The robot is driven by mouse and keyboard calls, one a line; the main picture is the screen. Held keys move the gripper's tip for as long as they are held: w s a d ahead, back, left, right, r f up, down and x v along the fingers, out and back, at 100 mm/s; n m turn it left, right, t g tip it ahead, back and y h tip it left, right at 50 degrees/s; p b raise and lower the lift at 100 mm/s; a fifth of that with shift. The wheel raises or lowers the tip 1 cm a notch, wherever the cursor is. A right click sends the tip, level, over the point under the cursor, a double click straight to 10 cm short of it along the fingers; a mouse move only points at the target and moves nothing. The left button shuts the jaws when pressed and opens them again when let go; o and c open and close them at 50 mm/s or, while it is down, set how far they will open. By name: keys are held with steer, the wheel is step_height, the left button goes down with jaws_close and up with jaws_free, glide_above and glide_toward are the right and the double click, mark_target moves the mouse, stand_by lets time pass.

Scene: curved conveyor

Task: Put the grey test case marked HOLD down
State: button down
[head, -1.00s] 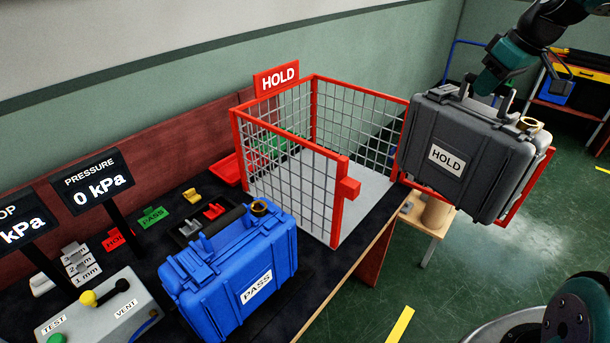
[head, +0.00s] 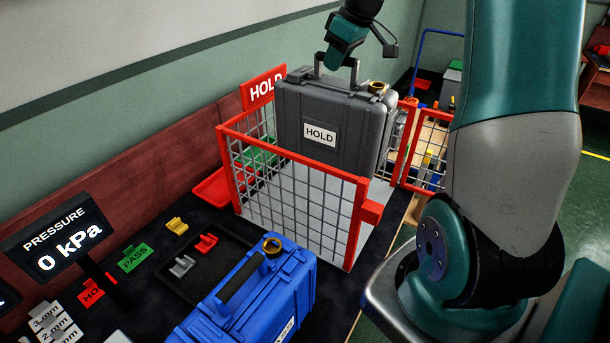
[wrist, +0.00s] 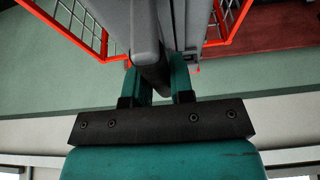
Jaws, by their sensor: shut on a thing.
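The grey test case (head: 345,115) with the white HOLD label hangs upright from my gripper (head: 340,66). My gripper is shut on its top handle, which also shows between the fingers in the wrist view (wrist: 158,75). The case is at the red mesh cage (head: 292,166) with the HOLD sign (head: 264,88), above the cage's pale floor (head: 376,196). Its lower part shows behind the top of the cage's front mesh. Its underside is hidden, so I cannot tell whether it touches the floor.
A blue case (head: 262,290) marked PASS stands on the dark bench in front of the cage. The cage's gate (head: 423,158) stands open at the right. A pressure display (head: 58,240) and small coloured clips (head: 135,256) are at the left.

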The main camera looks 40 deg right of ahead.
mark_target(328, 134)
steer(key=shift+w+a+f+p, duration=0.15)
steer(key=shift+f+p, duration=0.4)
steer(key=shift+f, duration=2.65)
steer(key=shift+w+f+p, duration=0.15)
steer(key=shift+f+p, duration=0.45)
steer(key=shift+f, duration=2.65)
steer(key=shift+w+a+f+p, duration=0.15)
steer(key=shift+f+p, duration=0.4)
steer(key=shift+f, duration=2.75)
steer(key=c, duration=1.4)
jaws_free()
steer(key=shift+s+f, duration=0.1)
steer(key=shift+f, duration=0.05)
steer(key=o, duration=0.4)
